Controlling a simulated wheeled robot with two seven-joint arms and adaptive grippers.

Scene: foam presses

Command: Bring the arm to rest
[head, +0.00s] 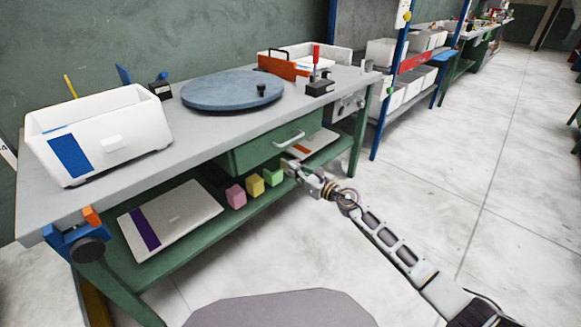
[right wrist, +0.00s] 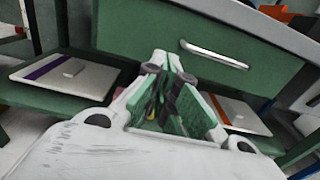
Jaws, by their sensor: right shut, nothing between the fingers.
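My right gripper (head: 288,165) reaches in from the lower right of the head view, at the front of the green workbench, just below its drawer (head: 265,145). In the right wrist view the gripper (right wrist: 173,68) points at the green drawer front (right wrist: 200,40), below and left of its bar handle (right wrist: 213,54). Its fingers are together and hold nothing. I cannot tell whether it touches the bench. My left gripper is not in either view.
Pink (head: 236,196), yellow (head: 256,185) and green (head: 273,177) foam blocks sit on the lower shelf near the right gripper. A white lidded box (head: 170,217) lies left of them. A white bin (head: 100,135) and round blue turntable (head: 232,89) stand on top. Open floor (head: 440,180) lies right.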

